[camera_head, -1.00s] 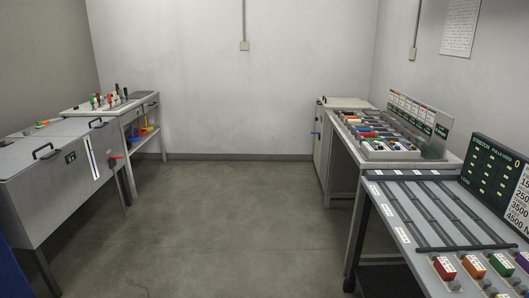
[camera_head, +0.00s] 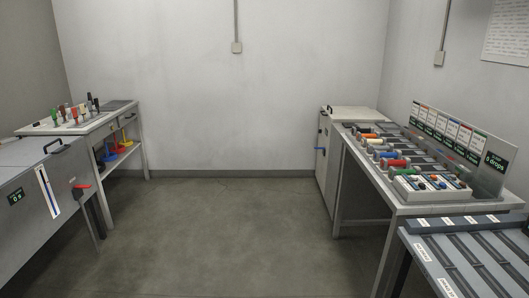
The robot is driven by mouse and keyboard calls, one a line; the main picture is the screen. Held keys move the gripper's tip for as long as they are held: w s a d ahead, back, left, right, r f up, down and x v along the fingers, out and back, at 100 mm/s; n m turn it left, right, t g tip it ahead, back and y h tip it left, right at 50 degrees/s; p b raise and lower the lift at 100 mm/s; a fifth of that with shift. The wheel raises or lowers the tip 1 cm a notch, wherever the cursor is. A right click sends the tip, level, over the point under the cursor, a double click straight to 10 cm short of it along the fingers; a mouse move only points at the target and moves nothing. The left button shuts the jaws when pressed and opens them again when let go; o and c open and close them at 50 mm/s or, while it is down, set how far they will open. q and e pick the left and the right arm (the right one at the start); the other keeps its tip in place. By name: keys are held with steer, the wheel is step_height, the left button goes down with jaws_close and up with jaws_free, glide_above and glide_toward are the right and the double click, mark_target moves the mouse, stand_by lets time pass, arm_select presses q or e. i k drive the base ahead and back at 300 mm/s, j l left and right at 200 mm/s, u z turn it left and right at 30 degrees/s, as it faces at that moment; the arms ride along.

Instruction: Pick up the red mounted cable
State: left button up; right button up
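A red cylinder-shaped piece (camera_head: 396,163) lies among other coloured ones in a row on the right-hand bench (camera_head: 402,205). It is small in the picture, and I cannot tell for sure that it is the red mounted cable. A small red-topped upright piece (camera_head: 74,115) also stands on the back left table. Neither of my grippers is in view.
A grey machine with a strip track (camera_head: 470,255) stands at the lower right. A grey cabinet (camera_head: 35,190) with a red lever (camera_head: 81,187) is at the left. The back left table (camera_head: 120,112) holds several upright samples. The floor (camera_head: 235,235) between is clear.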

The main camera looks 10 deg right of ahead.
mark_target(405, 163)
steer(key=i, duration=3.45)
steer(key=z, duration=3.7)
